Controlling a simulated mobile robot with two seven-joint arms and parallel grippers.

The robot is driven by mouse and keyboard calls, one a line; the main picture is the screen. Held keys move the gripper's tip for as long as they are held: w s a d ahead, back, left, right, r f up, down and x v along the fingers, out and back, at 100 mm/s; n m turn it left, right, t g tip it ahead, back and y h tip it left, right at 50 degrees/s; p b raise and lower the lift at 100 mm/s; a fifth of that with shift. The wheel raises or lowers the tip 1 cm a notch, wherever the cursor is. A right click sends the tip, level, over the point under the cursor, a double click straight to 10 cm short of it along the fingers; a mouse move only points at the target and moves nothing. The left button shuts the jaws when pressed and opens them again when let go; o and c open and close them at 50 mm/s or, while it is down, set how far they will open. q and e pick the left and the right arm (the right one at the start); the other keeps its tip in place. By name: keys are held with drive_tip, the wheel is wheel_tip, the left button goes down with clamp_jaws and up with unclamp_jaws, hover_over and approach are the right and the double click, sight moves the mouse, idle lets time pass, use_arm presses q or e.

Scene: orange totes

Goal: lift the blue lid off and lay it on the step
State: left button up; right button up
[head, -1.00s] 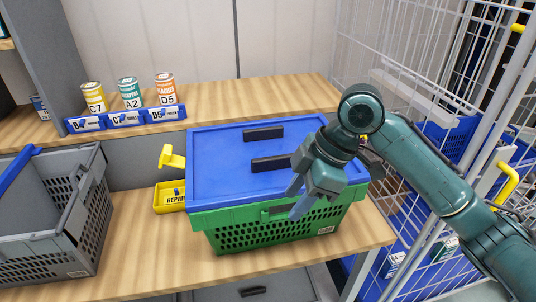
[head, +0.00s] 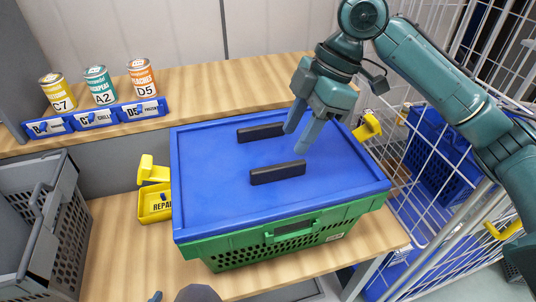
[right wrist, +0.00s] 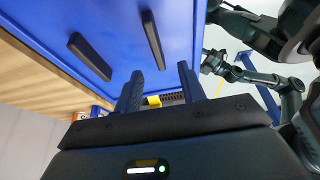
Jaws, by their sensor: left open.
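The blue lid (head: 215,165) lies flat on the green perforated crate (head: 290,237) and carries two black bar handles (head: 277,173). My right gripper (head: 302,134) is open and empty over the lid's right part, near the right ends of the handles. In the right wrist view, the fingers (right wrist: 160,90) are apart, with the lid (right wrist: 115,25) and both handles beyond them and no handle between them. My left gripper (head: 176,296) barely shows at the bottom edge, open, in front of the crate. The raised wooden step (head: 225,88) runs behind the crate.
Three cans (head: 101,86) and blue label bins (head: 95,117) stand on the step's left part; its middle is clear. A grey crate (head: 45,225) stands left, a yellow bin (head: 154,203) beside the lid. A wire cage (head: 425,165) borders the right.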

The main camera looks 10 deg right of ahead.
sight(277, 166)
drive_tip(key=x, duration=0.8)
drive_tip(key=shift+w+a, duration=0.2)
drive_tip(key=shift+a+f, duration=0.1)
drive_tip(key=shift+f, duration=0.15)
drive_tip(key=shift+f+p, duration=0.25)
drive_tip(key=shift+p, duration=0.2)
idle(0.3)
clamp_jaws()
idle(0.4)
